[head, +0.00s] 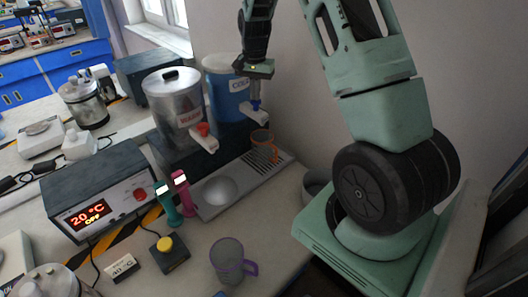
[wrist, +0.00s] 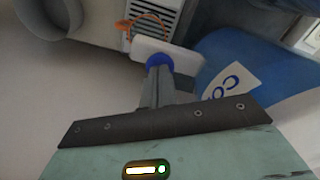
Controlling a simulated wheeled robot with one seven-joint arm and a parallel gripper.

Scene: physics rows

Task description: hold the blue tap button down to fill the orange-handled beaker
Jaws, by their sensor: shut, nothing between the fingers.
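The blue dispenser marked COLD (head: 226,88) stands at the back and shows in the wrist view (wrist: 245,62). Its white tap (head: 256,115) carries the blue button (wrist: 159,59). My gripper (head: 255,96) is shut and empty, pointing down over the tap. In the wrist view its fingertips (wrist: 158,72) overlap the button and hide part of it. They look at or just above it; I cannot tell whether it is pressed. The orange-handled beaker (head: 262,137) stands under this tap on the drip tray (head: 215,208). Its orange handle shows in the wrist view (wrist: 127,25). Its fill level cannot be seen.
A silver dispenser marked WARM (head: 173,100) with a red tap button (head: 203,129) stands to the left. A purple-handled beaker (head: 228,258), a yellow-button box (head: 168,252) and a heater unit showing 20 °C OFF (head: 100,190) are on the bench. The wall is close behind.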

